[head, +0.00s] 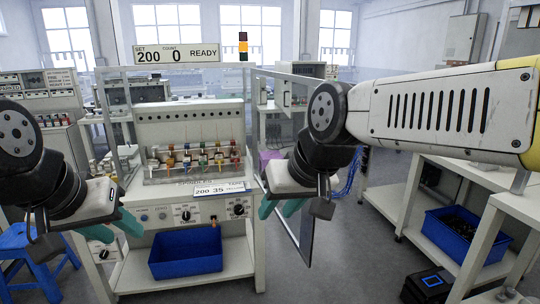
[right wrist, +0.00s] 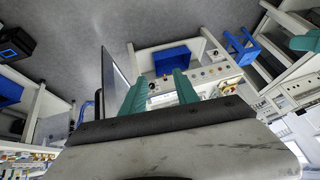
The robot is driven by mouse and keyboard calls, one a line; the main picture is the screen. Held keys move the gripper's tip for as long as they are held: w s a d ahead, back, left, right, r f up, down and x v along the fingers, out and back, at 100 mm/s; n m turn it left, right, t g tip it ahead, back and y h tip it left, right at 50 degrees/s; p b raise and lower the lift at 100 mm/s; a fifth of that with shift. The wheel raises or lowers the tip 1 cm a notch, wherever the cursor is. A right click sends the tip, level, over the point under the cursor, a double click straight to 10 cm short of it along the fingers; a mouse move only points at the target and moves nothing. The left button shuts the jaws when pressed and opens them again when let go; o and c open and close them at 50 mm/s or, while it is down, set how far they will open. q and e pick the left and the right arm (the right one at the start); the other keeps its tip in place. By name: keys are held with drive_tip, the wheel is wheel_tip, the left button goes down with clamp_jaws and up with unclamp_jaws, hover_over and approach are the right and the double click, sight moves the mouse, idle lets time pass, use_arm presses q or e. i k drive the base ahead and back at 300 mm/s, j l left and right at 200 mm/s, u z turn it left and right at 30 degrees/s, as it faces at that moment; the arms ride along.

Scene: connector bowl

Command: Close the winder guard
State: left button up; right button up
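The winder (head: 190,125) stands ahead, with a row of coloured spools across its front. Its clear, thin-framed guard (head: 306,238) is swung open, sticking out toward me from the machine's right side. My right gripper (head: 279,207) hides part of the guard. In the right wrist view the guard (right wrist: 112,75) stands edge-on just left of the fingers, not between them. The right gripper's teal fingers (right wrist: 160,90) are apart with nothing seen between them; contact with the guard cannot be told. My left gripper (head: 112,228) is open and empty, left of the winder's front.
A sign (head: 176,54) reading READY and a signal lamp (head: 243,46) lit amber sit above the winder. A blue bin (head: 186,253) is on its lower shelf. A blue stool (head: 28,250) is left. A bench with another blue bin (head: 465,238) is right.

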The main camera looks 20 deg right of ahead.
sight(305, 248)
drive_tip(key=l+u, duration=0.15)
drive_tip(key=l, duration=0.5)
drive_tip(key=k+l+u, duration=0.1)
drive_tip(key=l, duration=0.5)
drive_tip(key=k+l+u, duration=0.15)
drive_tip(key=l, duration=0.45)
drive_tip(key=k+l, duration=0.45)
drive_tip(key=k+u, duration=0.05)
drive_tip(key=k, duration=0.05)
